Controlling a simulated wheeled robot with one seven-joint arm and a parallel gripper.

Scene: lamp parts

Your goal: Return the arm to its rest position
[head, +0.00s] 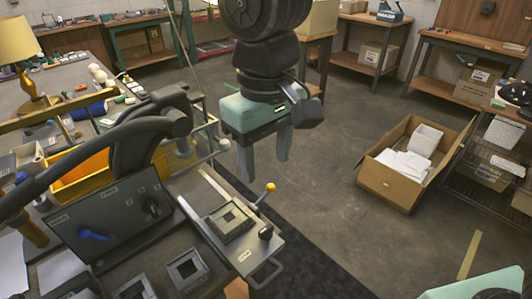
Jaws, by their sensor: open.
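My gripper (266,168) hangs in the upper middle of the head view, below the dark wrist of my arm. It has a pale green body and two grey fingers that point down. The fingers stand apart with bare floor showing between them. They hold nothing and touch nothing that I can see. My gripper appears to the right of the machine bench at the left, over the floor in the picture. The upper part of my arm is cut off by the top edge.
A machine panel (107,215) with knobs and a metal fixture plate (232,221) fill the lower left. A gold lamp (30,85) stands on the cluttered bench behind. An open cardboard box (385,180) sits on the floor at right. Workbenches (470,45) line the back. The middle floor is clear.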

